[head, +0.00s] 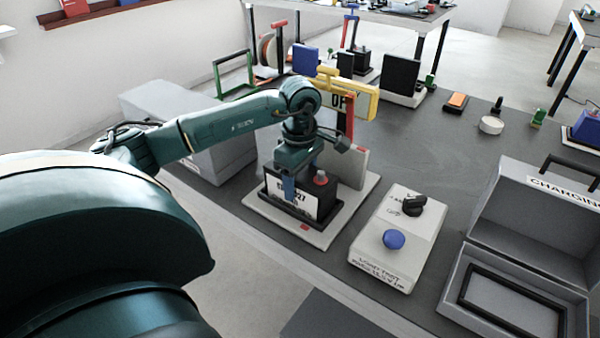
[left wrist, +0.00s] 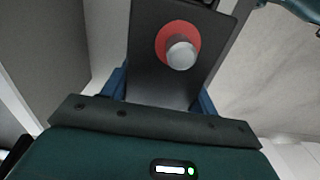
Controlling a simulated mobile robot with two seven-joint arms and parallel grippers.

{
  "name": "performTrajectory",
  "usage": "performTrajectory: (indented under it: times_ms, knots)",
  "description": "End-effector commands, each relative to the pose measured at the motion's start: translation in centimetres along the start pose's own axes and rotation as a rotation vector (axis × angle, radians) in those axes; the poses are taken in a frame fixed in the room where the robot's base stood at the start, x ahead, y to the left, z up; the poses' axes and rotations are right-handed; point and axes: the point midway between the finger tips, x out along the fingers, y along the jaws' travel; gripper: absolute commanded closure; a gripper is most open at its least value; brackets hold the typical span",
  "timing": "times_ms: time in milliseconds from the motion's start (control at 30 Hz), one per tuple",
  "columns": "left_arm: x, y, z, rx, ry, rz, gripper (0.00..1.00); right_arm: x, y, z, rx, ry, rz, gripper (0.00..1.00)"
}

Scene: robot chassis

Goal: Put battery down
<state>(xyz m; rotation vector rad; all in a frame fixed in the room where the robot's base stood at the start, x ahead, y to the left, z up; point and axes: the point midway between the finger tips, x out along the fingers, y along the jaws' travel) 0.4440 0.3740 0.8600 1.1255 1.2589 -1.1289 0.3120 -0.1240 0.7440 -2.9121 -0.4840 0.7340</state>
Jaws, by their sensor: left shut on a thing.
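The battery (head: 296,200) is a dark box with a white label on its front and a red-ringed terminal on top. It stands upright over a white base plate (head: 335,226) on the grey table. My left gripper (head: 289,188) reaches down from above with its blue fingers around the battery, shut on it. In the left wrist view the battery's dark top (left wrist: 150,65), with a red ring and grey terminal, lies between the blue fingers. Whether its underside touches the base is hidden. My right gripper is not in view.
A white load-test box (head: 385,259) with a blue button and black knob stands right of the base plate. An open grey charging case (head: 475,262) is at the right. Table between is clear.

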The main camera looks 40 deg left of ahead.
Motion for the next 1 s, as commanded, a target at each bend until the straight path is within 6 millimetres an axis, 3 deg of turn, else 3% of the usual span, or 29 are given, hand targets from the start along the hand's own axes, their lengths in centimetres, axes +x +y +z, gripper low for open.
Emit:
performTrajectory:
  times_ms: [233,267,500,833,1000]
  knots:
    - [-0.2,0.2,0.0,-0.001,-0.002,0.010,1.00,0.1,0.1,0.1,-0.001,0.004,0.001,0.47]
    - [0.2,0.0,0.0,0.000,0.000,0.000,0.39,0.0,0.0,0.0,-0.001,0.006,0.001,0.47]
    - [0.1,0.0,0.0,0.000,0.000,0.000,0.20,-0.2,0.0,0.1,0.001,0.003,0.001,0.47]
    - [-0.4,0.0,0.0,0.000,0.000,0.001,0.19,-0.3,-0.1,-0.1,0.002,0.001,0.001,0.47]
    - [-3.1,0.1,0.0,0.000,0.001,0.006,0.19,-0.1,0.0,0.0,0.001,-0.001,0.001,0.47]
